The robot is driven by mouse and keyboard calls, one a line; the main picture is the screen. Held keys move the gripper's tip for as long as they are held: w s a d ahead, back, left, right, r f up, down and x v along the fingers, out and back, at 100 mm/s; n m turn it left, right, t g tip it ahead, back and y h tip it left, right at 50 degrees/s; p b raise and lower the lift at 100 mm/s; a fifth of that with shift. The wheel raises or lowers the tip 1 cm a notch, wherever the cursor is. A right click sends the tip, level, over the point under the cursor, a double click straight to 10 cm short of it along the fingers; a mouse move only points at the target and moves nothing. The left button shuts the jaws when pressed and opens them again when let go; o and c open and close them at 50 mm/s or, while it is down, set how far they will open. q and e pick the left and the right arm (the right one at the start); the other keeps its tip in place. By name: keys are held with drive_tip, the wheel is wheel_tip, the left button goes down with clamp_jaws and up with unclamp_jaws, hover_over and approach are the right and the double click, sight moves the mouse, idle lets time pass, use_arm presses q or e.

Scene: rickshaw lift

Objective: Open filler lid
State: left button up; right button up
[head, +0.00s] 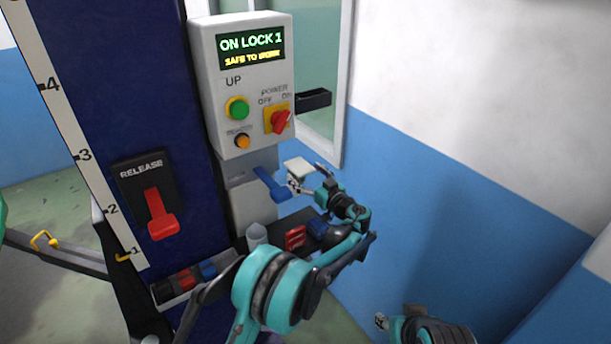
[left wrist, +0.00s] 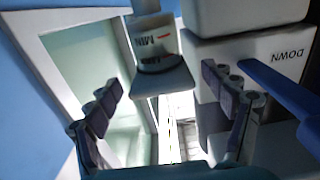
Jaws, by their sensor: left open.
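The filler lid (head: 298,168) is a pale grey flat plate beside the control box in the head view. In the left wrist view the lid (left wrist: 163,82) sits against the filler body (left wrist: 153,42), which bears upside-down MIN marks; the lid looks closed on it. My left gripper (head: 310,180) is open right next to the lid. In the left wrist view its fingers (left wrist: 165,108) stand apart on either side of the lid, and I see no contact. Part of my right arm shows at the bottom right of the head view; its gripper (head: 381,321) is small and its jaws are unclear.
A blue DOWN lever (head: 271,184) juts out close to the left gripper and shows in the left wrist view (left wrist: 290,100). The control box (head: 245,85) stands above it. Below lies a dark shelf with a red item (head: 295,237) and a cup (head: 257,235). The right side is free.

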sight(303, 168)
use_arm(q)
drive_tip(key=c, duration=1.7)
drive_tip(key=shift+r+g+p, duration=0.3)
drive_tip(key=shift+r+p, duration=0.15)
drive_tip(key=shift+p, duration=0.2)
drive_tip(key=r+g+h+p, duration=0.1)
drive_tip(key=p, duration=0.1)
drive_tip(key=r+g+h+p, duration=0.1)
drive_tip(key=p, duration=0.1)
drive_tip(key=r+g+h+p, duration=0.1)
drive_tip(key=p, duration=0.2)
drive_tip(key=shift+w+a+r+g, duration=0.3)
drive_tip(key=shift+w, duration=0.1)
drive_tip(key=shift+w+a+r+g+h+p, duration=0.3)
drive_tip(key=shift+g+h+p, duration=0.4)
drive_tip(key=shift+p, duration=0.6)
drive_tip(key=shift+d, duration=0.1)
drive_tip(key=o, duration=1.7)
